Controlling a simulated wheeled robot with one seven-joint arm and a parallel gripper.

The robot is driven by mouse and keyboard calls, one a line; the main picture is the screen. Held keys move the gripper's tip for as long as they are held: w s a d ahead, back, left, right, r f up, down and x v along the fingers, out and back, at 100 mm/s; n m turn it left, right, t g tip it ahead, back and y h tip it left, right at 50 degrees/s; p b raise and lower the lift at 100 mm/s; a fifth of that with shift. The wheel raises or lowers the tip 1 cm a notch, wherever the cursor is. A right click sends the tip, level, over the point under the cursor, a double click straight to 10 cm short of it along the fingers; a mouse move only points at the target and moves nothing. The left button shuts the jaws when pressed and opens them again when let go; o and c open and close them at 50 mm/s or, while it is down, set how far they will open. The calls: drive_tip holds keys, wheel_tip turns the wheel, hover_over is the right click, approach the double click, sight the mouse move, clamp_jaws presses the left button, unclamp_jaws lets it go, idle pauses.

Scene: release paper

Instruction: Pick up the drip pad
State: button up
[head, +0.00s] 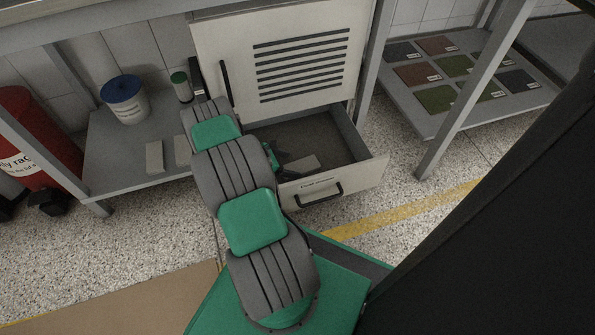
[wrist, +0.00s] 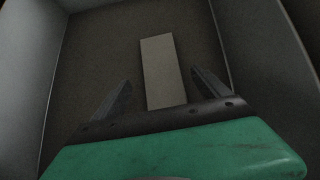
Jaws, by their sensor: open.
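A flat, pale grey rectangular pad, which looks like the drip pad (head: 302,165), lies in the open drawer (head: 356,176). In the wrist view the pad (wrist: 163,62) lies lengthwise on the dark drawer floor, and its near end is hidden behind my gripper's body. My gripper (wrist: 161,78) is open, with one finger on each side of the pad and visible gaps between. Whether the fingertips reach the pad's height I cannot tell. In the head view my arm reaches into the drawer and my gripper is largely hidden by it.
The drawer walls (wrist: 50,75) stand close on both sides. A cabinet door (head: 303,50) is above the drawer. A red bin (head: 35,140) is at far left.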

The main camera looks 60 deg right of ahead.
sight(300, 166)
drive_tip(key=b+x, duration=0.2)
drive_tip(key=x, duration=0.2)
drive_tip(key=shift+s+f, duration=0.25)
drive_tip(key=shift+d, duration=0.15)
drive_tip(key=shift+r, duration=0.1)
drive_tip(key=shift+c, duration=0.3)
drive_tip(key=c, duration=1.4)
